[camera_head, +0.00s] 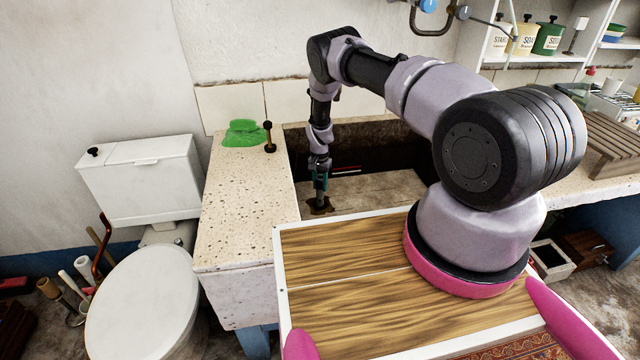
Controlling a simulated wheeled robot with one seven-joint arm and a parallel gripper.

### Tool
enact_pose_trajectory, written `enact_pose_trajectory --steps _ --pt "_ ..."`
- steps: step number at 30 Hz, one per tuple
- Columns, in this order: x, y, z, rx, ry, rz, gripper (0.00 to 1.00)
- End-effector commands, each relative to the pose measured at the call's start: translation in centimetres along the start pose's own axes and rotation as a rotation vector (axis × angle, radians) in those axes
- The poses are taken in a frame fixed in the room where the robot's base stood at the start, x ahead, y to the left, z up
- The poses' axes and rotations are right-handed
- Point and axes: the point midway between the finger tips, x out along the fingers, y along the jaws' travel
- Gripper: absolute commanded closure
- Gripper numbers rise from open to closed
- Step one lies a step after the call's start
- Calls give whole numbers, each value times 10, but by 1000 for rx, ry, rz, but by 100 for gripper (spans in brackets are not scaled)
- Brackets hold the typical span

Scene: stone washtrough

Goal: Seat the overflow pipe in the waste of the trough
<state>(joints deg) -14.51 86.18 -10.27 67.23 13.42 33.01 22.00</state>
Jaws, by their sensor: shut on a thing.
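My gripper (320,190) points straight down inside the stone trough (247,215), over the pale trough floor (375,188). It is shut on a small, narrow, dark thing, likely the overflow pipe, which is mostly hidden by the fingers. Right below the fingertips is a dark brown patch (321,207) on the trough floor, where the waste appears to be. The held thing looks upright and its lower end meets or hangs just over this patch. I cannot tell whether it is in the hole or above it.
A green cloth-like heap (243,133) and a small dark upright thing with a knob (268,137) stand on the trough's left ledge. A toilet (145,290) is at left. A slatted wooden rack (612,145) is at right. A tap (432,20) hangs above.

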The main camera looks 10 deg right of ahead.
Motion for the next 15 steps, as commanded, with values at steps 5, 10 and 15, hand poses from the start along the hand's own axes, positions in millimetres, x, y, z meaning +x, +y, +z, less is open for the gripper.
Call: enact_pose_trajectory --steps 5,10,15 --pt "3 0 0 0 0 0 100" --pt "5 0 0 0 0 -1 100" --pt "6 0 0 0 0 -1 43"
